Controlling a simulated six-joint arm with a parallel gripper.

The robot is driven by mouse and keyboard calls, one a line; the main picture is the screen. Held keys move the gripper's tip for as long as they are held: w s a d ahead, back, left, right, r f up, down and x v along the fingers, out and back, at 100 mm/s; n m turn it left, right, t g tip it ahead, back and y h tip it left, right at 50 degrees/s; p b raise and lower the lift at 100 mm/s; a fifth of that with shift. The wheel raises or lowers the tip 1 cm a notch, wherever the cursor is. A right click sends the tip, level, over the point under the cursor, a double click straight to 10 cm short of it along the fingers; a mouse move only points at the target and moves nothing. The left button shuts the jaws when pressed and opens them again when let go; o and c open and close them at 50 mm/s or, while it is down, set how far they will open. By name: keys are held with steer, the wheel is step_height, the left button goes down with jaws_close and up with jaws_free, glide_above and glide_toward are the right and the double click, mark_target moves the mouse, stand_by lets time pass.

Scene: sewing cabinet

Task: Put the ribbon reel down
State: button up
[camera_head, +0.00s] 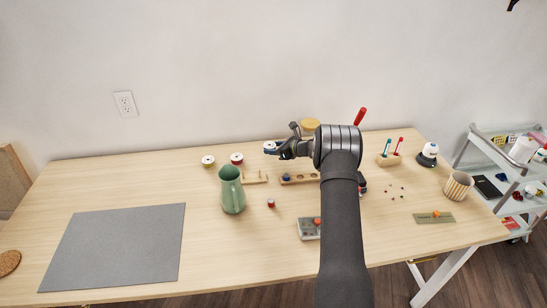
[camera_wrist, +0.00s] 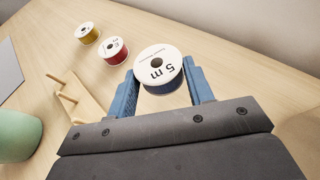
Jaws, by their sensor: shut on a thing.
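The ribbon reel (camera_wrist: 160,69) has a white face marked "5 m" and a dark blue rim. My gripper (camera_wrist: 158,88) is shut on it, with one blue finger on each side of the reel. In the head view the reel (camera_head: 269,146) shows small at the tip of my gripper (camera_head: 276,149), over the back of the table. A red reel (camera_wrist: 114,50) and a yellow reel (camera_wrist: 87,33) stand in a row to its left, apart from it. I cannot tell whether the held reel touches the table.
A green pitcher (camera_head: 232,190) stands in front of the reels, with a wooden peg rack (camera_head: 254,179) beside it. A wooden holder (camera_head: 299,180) lies right of the rack. A grey mat (camera_head: 115,247) covers the left. The tabletop (camera_head: 150,175) behind the mat is clear.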

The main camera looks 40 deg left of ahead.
mark_target(275, 161)
steer(key=shift+f, duration=2.15)
steer(key=shift+f, duration=0.2)
steer(key=o, duration=1)
steer(key=shift+o, duration=0.2)
steer(key=shift+r, duration=0.1)
steer(key=shift+d+r, duration=0.15)
steer(key=shift+d, duration=0.05)
steer(key=v, duration=1.1)
steer(key=shift+d+r, duration=0.1)
steer(key=shift+d, duration=0.25)
